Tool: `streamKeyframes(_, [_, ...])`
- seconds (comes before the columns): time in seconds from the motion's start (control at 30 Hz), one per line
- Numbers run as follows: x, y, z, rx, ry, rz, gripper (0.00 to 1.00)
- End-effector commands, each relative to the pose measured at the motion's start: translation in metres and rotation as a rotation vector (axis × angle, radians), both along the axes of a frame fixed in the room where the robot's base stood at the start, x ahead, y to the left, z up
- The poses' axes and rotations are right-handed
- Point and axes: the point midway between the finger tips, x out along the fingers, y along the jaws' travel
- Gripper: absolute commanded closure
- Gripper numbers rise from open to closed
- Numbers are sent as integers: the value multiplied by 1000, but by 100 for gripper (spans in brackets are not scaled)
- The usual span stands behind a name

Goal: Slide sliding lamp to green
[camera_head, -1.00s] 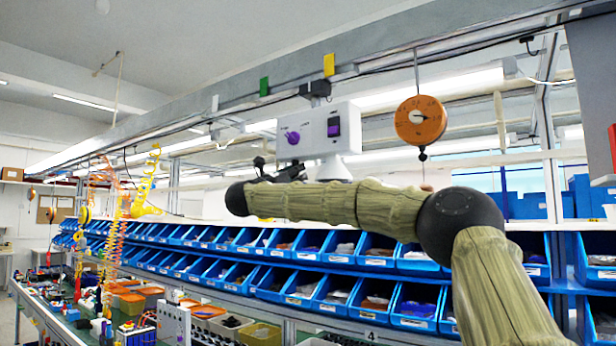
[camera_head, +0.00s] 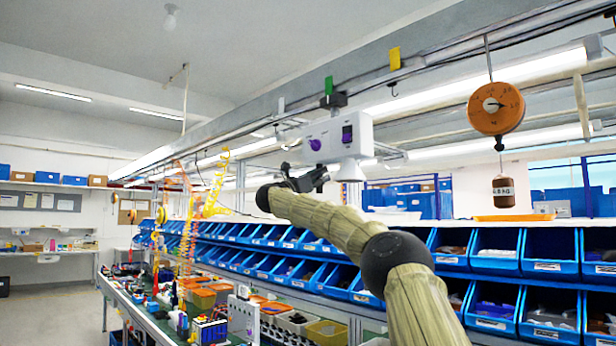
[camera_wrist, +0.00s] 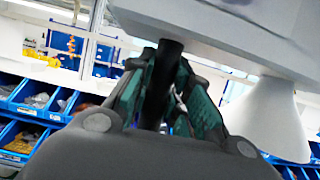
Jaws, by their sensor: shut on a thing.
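The sliding lamp (camera_head: 340,137) is a white box with a purple knob and a dark switch, with a white cone-shaped shade below. It hangs from the overhead rail by a dark mount (camera_head: 334,101). The green marker (camera_head: 329,86) on the rail is directly above that mount. The yellow marker (camera_head: 394,58) is farther right along the rail. My gripper (camera_wrist: 166,85) is shut on a dark upright rod, the lamp's handle (camera_wrist: 170,50), beneath the box. The lamp's pale underside and its shade (camera_wrist: 268,120) fill the upper right of the wrist view.
An orange round balancer (camera_head: 496,108) hangs at the right with a dark red weight below. Blue bins (camera_head: 495,250) line the shelf behind and below my arm. Coiled yellow hoses (camera_head: 215,185) hang at the left. Open floor lies at the far left.

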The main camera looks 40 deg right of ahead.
Motion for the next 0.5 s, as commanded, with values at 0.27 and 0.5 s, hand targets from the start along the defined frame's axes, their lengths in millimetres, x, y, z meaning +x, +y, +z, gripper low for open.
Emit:
streamKeyframes(0.27, [-1,-2,0,0,0,-2,100])
streamKeyframes(0.5, [0,-1,0,0,0,-1,58])
